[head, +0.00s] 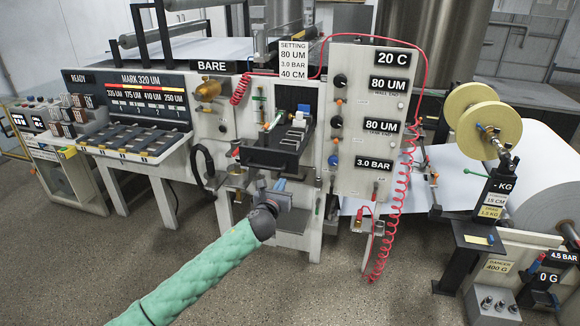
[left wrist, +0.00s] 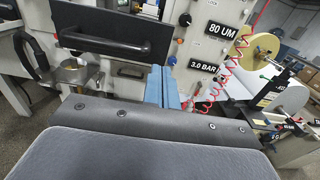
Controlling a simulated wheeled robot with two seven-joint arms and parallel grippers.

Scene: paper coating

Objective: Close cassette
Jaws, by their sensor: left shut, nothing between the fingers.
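The cassette (head: 272,151) looks like a black drawer with a handle on its front, sticking out of the middle of the coating machine. In the left wrist view, its black front panel with the bar handle (left wrist: 120,48) is at upper left. My left gripper (head: 280,184) is just below the cassette's front, with a small gap in the picture; whether it touches cannot be told. Its blue fingers (left wrist: 163,87) are shut together with nothing between them, right of and below the handle in the wrist view. My right gripper is not in view.
A tall white panel (head: 347,150) with knobs and readouts stands right of the cassette, with a red coiled hose (head: 391,230) beside it. The floor in front is clear.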

